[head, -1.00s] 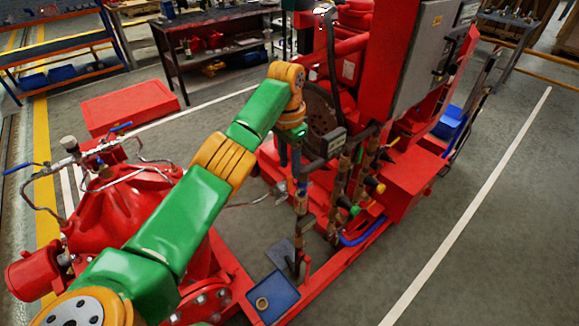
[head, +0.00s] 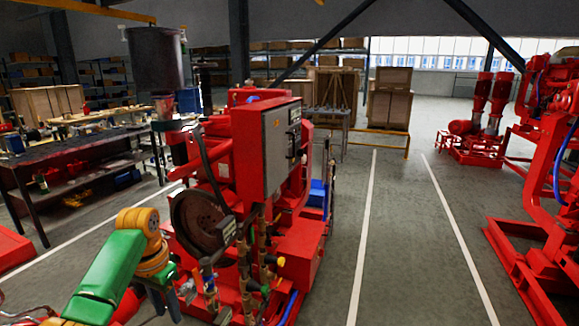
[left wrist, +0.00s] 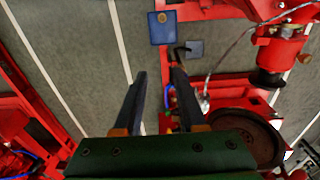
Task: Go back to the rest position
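My left arm, green and yellow, comes in at the lower left of the head view. Its gripper (head: 167,300) points down beside the red diesel pumpset (head: 240,190), left of the dark flywheel (head: 193,222). In the left wrist view the two dark fingers of my left gripper (left wrist: 160,76) stand apart, and I see nothing held between them. The flywheel (left wrist: 243,138) shows there at the lower right. Whether the fingers touch the pumpset I cannot tell. My right gripper is not in view.
A grey control cabinet (head: 282,150) tops the pumpset. A dark workbench (head: 80,150) stands at the left. Another red pump frame (head: 540,215) stands at the right. The floor between the white lines (head: 400,250) is clear. A blue tray (left wrist: 163,28) shows below the left gripper.

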